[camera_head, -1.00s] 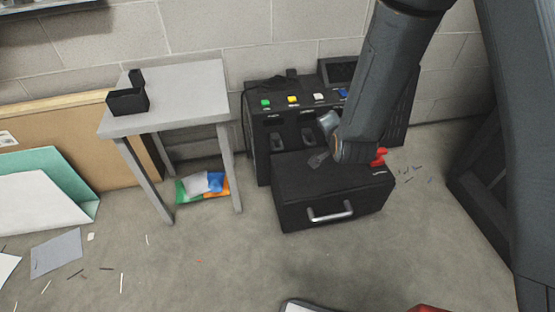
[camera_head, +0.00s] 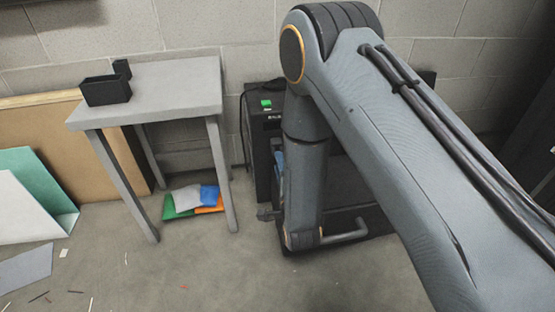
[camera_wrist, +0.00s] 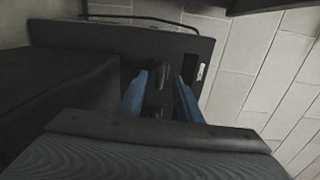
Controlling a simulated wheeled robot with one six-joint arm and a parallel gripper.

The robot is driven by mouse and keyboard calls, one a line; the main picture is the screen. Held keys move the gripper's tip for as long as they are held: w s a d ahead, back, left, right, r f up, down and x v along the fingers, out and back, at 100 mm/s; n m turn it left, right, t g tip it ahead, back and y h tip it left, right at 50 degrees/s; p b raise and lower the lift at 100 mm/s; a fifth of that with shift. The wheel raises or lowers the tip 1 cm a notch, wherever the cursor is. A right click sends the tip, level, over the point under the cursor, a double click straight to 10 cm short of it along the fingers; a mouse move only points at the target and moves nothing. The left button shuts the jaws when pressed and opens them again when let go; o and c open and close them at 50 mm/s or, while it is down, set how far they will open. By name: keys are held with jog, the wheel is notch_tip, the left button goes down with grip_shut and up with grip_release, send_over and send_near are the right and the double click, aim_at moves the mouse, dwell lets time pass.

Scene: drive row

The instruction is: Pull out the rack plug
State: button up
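The rack is a black cabinet (camera_head: 262,150) against the wall, with a green tab on top; my arm hides most of its front. In the wrist view the rack's dark face (camera_wrist: 120,40) fills the upper middle. A dark, rounded plug-like piece (camera_wrist: 154,98) stands out from it. My gripper (camera_wrist: 161,75) is open, its two blue fingers on either side of this piece, with gaps visible. I cannot tell whether either finger touches it. In the head view only a bit of blue finger (camera_head: 279,162) shows beside my arm.
A black case with a metal handle (camera_head: 345,234) stands low in front of the rack, mostly behind my arm. A grey table (camera_head: 160,85) with a black open box (camera_head: 106,92) stands to the left. Coloured packets (camera_head: 195,199) lie beneath it. A dark cable (camera_wrist: 150,19) runs above the rack face.

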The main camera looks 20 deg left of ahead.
aim_at(278, 150)
jog(key=shift+b+x, duration=0.9)
jog(key=shift+x, duration=1.75)
grip_shut()
